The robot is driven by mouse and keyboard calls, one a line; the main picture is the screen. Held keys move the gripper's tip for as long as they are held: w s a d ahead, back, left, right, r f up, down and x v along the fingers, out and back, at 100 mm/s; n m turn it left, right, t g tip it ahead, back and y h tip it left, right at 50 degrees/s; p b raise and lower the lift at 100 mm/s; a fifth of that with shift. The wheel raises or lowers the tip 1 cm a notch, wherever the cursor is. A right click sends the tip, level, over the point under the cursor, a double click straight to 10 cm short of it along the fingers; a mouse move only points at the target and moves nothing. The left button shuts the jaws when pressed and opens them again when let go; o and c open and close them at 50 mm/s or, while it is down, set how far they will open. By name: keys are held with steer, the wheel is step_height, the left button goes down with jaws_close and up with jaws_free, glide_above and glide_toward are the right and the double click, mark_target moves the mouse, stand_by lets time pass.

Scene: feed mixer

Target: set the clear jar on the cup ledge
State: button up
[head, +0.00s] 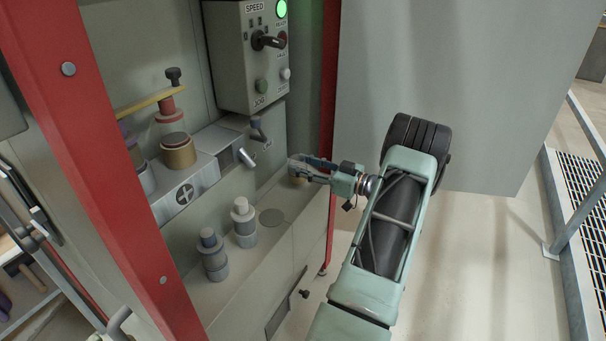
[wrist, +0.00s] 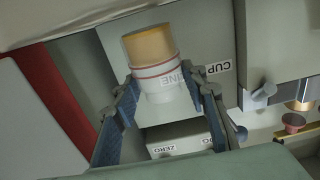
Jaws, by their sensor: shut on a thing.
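My gripper (head: 297,165) is shut on a jar, with a blue-padded finger on each side of it in the wrist view (wrist: 162,80). The jar (wrist: 150,48) has a tan part and a white band with red stripes and lettering ending in "INE". The lower ledge (head: 215,298) runs along the machine's front beneath the gripper. A "CUP" label (wrist: 217,69) is beside the jar in the wrist view. I cannot tell whether the jar touches the ledge.
A grey jar (head: 213,262) and a white-topped jar (head: 244,230) stand on the ledge. A metal spout (head: 247,158), the control box (head: 248,60) and the red post (head: 329,90) are close to the gripper.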

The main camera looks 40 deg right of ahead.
step_height(320, 180, down, 2)
steer(key=shift+r, duration=0.1)
steer(key=o, duration=1.3)
steer(key=shift+o, duration=0.2)
steer(key=shift+s+d, duration=0.1)
steer(key=shift+s, duration=0.1)
steer(key=p+v, duration=0.2)
steer(key=v, duration=0.9)
steer(key=shift+s, duration=0.35)
